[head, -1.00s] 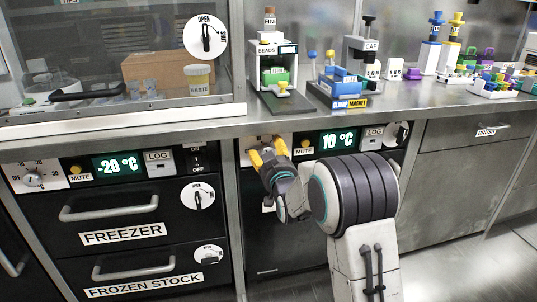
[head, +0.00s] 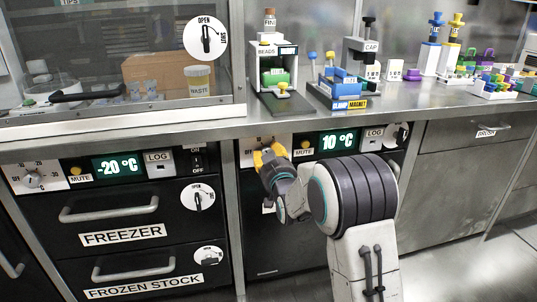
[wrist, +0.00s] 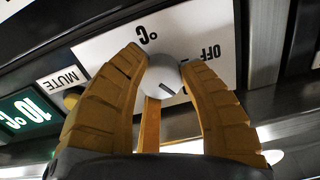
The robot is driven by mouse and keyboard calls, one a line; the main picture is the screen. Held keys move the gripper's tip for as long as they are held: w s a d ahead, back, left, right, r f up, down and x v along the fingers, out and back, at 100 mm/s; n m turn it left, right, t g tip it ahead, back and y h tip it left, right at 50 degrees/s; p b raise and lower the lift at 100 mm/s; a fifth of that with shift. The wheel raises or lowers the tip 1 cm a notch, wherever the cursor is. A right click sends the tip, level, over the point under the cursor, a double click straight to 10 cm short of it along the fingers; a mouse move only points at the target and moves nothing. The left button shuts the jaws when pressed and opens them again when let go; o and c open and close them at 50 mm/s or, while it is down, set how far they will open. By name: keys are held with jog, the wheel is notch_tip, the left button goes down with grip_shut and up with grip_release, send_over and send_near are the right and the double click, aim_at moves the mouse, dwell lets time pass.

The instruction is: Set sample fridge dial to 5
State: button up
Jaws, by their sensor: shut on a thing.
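The sample fridge dial (wrist: 163,76) is a round light-grey knob with a dark pointer line, on a white plate (wrist: 213,45) marked OFF and °C. My gripper (wrist: 165,72) is shut on the dial, with a yellow finger on either side of it. In the head view my gripper (head: 269,155) hides the dial and most of its plate. The fridge display (head: 337,140) reads 10 °C. The scale numbers near the pointer are mostly hidden, so I cannot tell its setting.
A yellow MUTE button (head: 306,144) and a LOG panel (head: 373,138) are on the same strip. The counter edge (head: 300,121) runs just above my gripper. The freezer (head: 122,235) with its own dial (head: 33,180) stands to the left.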

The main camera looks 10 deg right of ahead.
jog(key=shift+r+m, duration=0.25)
jog(key=shift+m, duration=0.05)
jog(key=shift+c, duration=0.4)
jog(key=m, duration=0.4)
jog(key=shift+w+r+m, duration=0.1)
jog(key=shift+m, duration=0.2)
jog(key=m, duration=0.6)
jog(key=shift+d, duration=0.1)
jog(key=shift+m, duration=0.4)
jog(key=o, duration=1.2)
jog(key=shift+d+f, duration=0.1)
jog(key=shift+f, duration=0.1)
jog(key=shift+f, duration=0.1)
